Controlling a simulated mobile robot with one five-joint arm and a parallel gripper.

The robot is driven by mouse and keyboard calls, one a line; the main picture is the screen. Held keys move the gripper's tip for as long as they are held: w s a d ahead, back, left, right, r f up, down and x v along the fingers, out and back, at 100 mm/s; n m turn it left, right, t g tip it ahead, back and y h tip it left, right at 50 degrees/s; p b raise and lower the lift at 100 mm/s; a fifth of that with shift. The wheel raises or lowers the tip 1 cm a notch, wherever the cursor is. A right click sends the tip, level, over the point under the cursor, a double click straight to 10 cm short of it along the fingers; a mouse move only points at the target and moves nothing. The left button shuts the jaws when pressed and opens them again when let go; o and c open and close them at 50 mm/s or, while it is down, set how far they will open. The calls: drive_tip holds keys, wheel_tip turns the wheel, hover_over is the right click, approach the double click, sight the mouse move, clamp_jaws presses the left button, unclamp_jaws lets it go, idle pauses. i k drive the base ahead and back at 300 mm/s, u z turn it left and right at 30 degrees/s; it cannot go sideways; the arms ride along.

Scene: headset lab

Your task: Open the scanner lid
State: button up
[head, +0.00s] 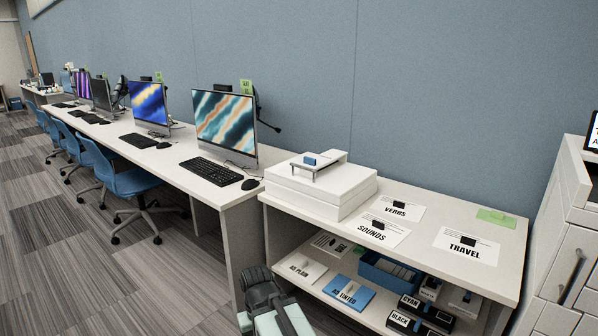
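The scanner appears to be the white, two-layered box (322,192) on the left end of the low shelf unit's top. A seam runs around it, and its upper layer, the lid, lies flat and looks shut. A small pale bracket (322,170) with a blue block (309,161) sits on the lid. My arm shows at the bottom of the head view, with the dark end that looks like my gripper (260,286) low in front of the shelf unit, below and apart from the scanner. Its fingers cannot be made out.
Cards marked VERBS (398,208), SOUNDS (371,231) and TRAVEL (466,246) lie right of the scanner. Paper packs and a blue bin (385,274) fill the shelf below. A computer desk (225,196) adjoins at left; a white cabinet (560,250) stands at right. Carpet is open at left.

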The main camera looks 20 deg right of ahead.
sight(335, 183)
drive_tip(key=u, duration=0.45)
drive_tip(key=i, duration=1)
drive_tip(key=z, duration=0.05)
